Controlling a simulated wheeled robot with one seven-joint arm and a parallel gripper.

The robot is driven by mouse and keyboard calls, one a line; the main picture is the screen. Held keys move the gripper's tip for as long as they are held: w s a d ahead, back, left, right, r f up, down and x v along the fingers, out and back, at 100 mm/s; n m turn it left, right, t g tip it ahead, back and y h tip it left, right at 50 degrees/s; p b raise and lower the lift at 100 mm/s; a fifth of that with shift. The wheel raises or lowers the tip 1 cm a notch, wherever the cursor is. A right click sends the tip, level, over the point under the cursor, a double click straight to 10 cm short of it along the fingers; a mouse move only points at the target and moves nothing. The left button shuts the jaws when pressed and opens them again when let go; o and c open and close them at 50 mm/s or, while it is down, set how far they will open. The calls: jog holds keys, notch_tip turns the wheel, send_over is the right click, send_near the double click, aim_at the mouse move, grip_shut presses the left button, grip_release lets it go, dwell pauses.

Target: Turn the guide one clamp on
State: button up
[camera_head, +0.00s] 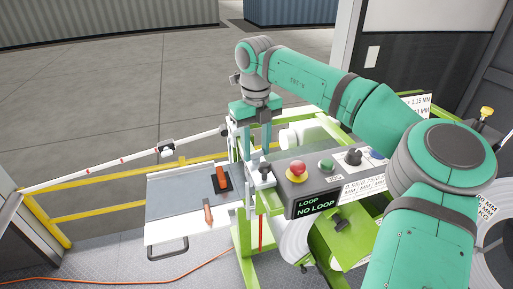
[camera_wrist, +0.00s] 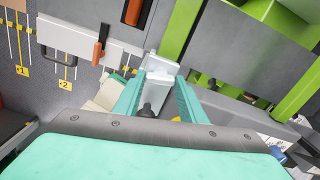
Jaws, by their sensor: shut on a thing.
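My gripper (camera_head: 250,152) points down over the white and grey guide fixture (camera_head: 236,185) at the left end of the machine. In the wrist view my gripper (camera_wrist: 160,78) has its two teal fingers around a part of this fixture, with a pale bracket (camera_wrist: 158,73) at the tips. A dark knob-like piece (camera_wrist: 148,109) shows between the fingers. I take the held part to be the guide one clamp; the fingers hide most of it. Which way it is turned cannot be told.
A control box (camera_head: 310,178) with a red button (camera_head: 297,168) stands close right of my gripper. A tray (camera_head: 160,225) with orange-handled tools lies to the left. A white barred arm (camera_head: 110,172) and yellow rails (camera_head: 90,205) are further left.

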aim_at(255, 151)
jog(key=shift+a+m, duration=0.15)
jog(key=shift+m, duration=0.95)
jog(key=o, duration=1.1)
jog(key=shift+c, duration=0.2)
jog(key=shift+r, duration=0.15)
notch_tip(255, 151, up, 11)
jog(key=shift+f, duration=0.2)
